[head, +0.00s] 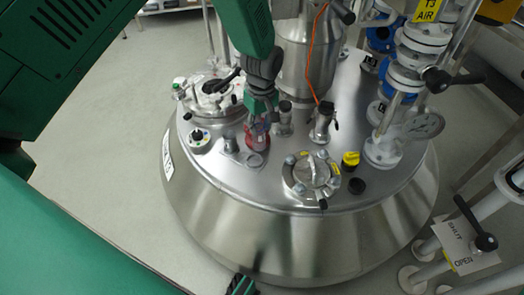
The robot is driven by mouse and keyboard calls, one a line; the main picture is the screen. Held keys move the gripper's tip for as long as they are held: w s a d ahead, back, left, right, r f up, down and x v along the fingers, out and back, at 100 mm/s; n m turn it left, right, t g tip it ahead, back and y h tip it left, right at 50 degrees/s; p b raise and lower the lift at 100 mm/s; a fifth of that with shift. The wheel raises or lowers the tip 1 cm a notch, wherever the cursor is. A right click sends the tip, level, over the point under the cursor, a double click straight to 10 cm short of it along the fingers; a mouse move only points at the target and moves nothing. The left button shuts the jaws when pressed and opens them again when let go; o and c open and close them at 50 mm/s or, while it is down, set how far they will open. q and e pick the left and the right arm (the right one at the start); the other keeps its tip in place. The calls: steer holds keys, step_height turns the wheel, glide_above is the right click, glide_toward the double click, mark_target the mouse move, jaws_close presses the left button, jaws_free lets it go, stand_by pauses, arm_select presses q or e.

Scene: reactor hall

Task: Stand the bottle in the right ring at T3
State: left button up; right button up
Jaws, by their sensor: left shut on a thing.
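My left gripper (262,106) comes down from the top over the steel vessel lid (225,178). It is shut on a small, partly see-through bottle (257,128), which looks upright. The gripper fingers hide the bottle's upper part. A red ring (257,142) on the lid shows at the bottle's lower end. I cannot tell whether the bottle's base rests inside the ring or just above it. My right gripper (241,286) shows only in part at the bottom edge, and its jaws cannot be made out.
Left of the ring are a round hatch (212,95) and a small knob fitting (198,138). A clamped flange (311,174), a yellow cap (351,159) and a valve stub (322,122) stand to the right.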

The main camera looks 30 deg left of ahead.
mark_target(254, 142)
arm_select(q)
steer(key=f, duration=0.2)
steer(key=a+f+b, duration=0.1)
steer(key=f, duration=0.2)
steer(key=a+f+b, duration=0.1)
steer(key=f, duration=0.2)
steer(key=shift+s, duration=0.15)
steer(key=shift+d, duration=0.4)
steer(key=shift+c, duration=0.8)
steer(key=o, duration=0.9)
steer(key=shift+r, duration=0.1)
steer(key=shift+o, duration=0.9)
steer(key=shift+a, duration=0.25)
steer(key=shift+a+f, duration=0.2)
steer(key=shift+a, duration=0.2)
steer(key=r+p, duration=0.1)
steer(key=r, duration=0.3)
steer(key=r+p, duration=0.1)
steer(key=r, duration=0.3)
steer(key=r+p, duration=0.2)
steer(key=r, duration=0.2)
steer(key=shift+d+r, duration=0.15)
steer(key=shift+d, duration=0.2)
arm_select(e)
steer(key=shift+a+r, duration=0.9)
steer(key=shift+r, duration=0.25)
